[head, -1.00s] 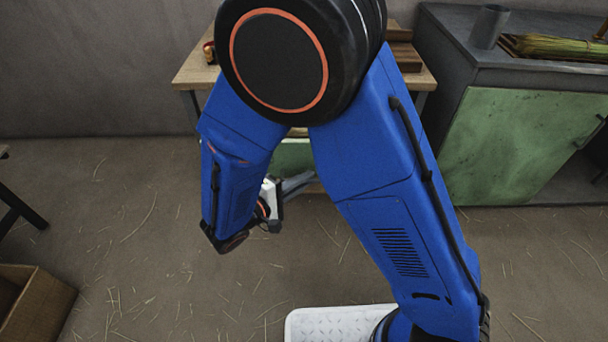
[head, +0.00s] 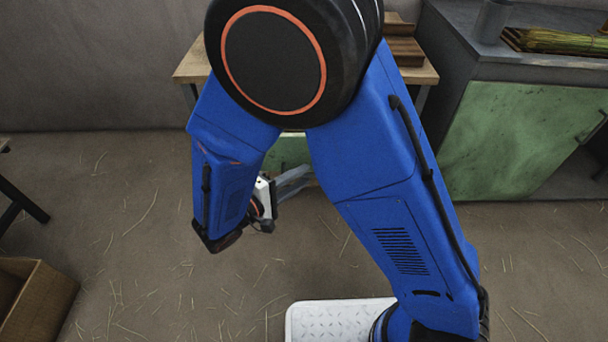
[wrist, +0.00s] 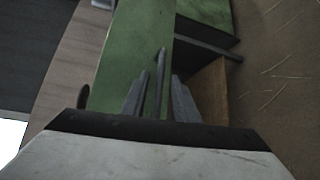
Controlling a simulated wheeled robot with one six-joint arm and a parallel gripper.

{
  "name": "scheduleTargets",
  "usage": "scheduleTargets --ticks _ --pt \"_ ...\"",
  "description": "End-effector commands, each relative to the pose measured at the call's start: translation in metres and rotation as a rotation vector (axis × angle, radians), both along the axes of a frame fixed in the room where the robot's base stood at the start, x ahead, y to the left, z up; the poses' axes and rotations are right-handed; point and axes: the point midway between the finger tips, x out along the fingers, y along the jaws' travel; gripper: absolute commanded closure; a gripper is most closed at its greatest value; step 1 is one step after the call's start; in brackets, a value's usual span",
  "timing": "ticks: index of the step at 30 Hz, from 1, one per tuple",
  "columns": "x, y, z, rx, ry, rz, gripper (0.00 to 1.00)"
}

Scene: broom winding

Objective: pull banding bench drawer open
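The banding bench (head: 195,68) has a wooden top and stands against the back wall, mostly hidden behind my arm. Part of its green drawer front (head: 287,150) shows below the top, and a green front fills the middle of the wrist view (wrist: 140,45). A thin grey bar, apparently the drawer handle (wrist: 160,82), stands between my fingers in the wrist view. My gripper (head: 295,180) is open, with a finger on each side of the bar and narrow gaps showing. Contact cannot be told. How far the drawer stands out is unclear.
A dark cabinet with a green door (head: 520,140) stands right of the bench, with straw bundles (head: 565,42) and a grey cup (head: 493,20) on top. A wooden crate (head: 45,305) is at lower left. The straw-strewn floor between is clear.

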Motion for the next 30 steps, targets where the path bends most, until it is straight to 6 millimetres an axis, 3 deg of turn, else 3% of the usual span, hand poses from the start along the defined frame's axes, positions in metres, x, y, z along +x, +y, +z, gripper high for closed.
scheduleTargets --ticks 18,30 --pt "-0.08 0.087 0.016 0.003 -0.001 0.003 0.73" --pt "-0.102 0.111 0.021 0.002 0.0 0.001 0.73"
